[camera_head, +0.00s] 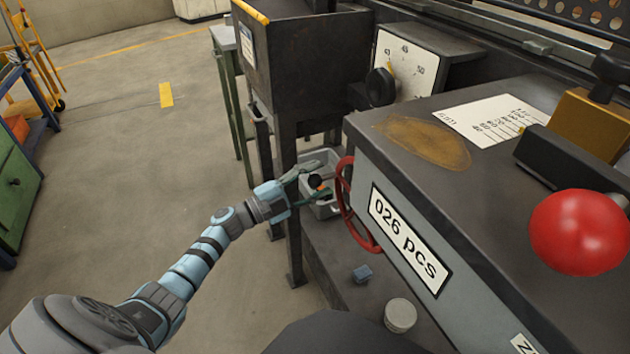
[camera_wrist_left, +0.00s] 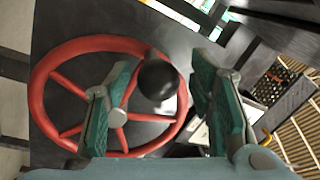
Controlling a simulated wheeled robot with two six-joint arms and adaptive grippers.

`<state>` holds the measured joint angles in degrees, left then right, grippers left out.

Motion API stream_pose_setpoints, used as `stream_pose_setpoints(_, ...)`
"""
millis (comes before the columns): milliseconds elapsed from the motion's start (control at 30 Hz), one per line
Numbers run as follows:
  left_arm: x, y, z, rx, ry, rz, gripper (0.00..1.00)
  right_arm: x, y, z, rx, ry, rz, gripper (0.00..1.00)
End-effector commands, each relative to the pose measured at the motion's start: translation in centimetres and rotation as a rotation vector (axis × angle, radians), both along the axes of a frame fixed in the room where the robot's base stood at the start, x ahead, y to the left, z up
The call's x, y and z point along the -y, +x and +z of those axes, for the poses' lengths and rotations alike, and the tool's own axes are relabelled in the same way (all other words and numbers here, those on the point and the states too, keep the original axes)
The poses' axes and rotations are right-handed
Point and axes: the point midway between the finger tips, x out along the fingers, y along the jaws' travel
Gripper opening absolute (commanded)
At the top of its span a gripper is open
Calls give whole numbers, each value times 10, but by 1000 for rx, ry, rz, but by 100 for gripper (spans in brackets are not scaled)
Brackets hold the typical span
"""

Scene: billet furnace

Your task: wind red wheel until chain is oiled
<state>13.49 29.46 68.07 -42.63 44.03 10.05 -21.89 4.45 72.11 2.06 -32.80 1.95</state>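The red wheel (camera_head: 346,208) is mounted on the side of the grey cabinet and shows nearly edge-on in the head view. In the left wrist view the red wheel (camera_wrist_left: 73,46) faces me, with spokes and a black ball knob (camera_wrist_left: 158,77) near its rim. My left gripper (camera_head: 311,182) is open around the knob. In the wrist view its green fingers (camera_wrist_left: 163,95) stand on both sides of the knob, with a visible gap at each side. I cannot identify the chain in either view. My right gripper is not in view.
The grey cabinet (camera_head: 400,160) carries a "026 pcs" label, a paper sheet and a large red ball (camera_head: 580,232).

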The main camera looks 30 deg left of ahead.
Motion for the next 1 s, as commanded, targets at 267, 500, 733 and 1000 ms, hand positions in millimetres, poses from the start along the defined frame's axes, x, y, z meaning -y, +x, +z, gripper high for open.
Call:
stream_pose_setpoints(267, -5, -7, -3, -4, 1, 1, 49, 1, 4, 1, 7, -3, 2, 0)
stream_pose_setpoints(500, -35, -59, -13, -8, 5, 0, 49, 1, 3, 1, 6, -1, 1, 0)
stream_pose_setpoints(733, -59, -98, -18, -4, 1, 0, 49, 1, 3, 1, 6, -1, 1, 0)
stream_pose_setpoints(1000, -62, -102, -18, 0, 0, 0, 49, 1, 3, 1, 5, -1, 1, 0)
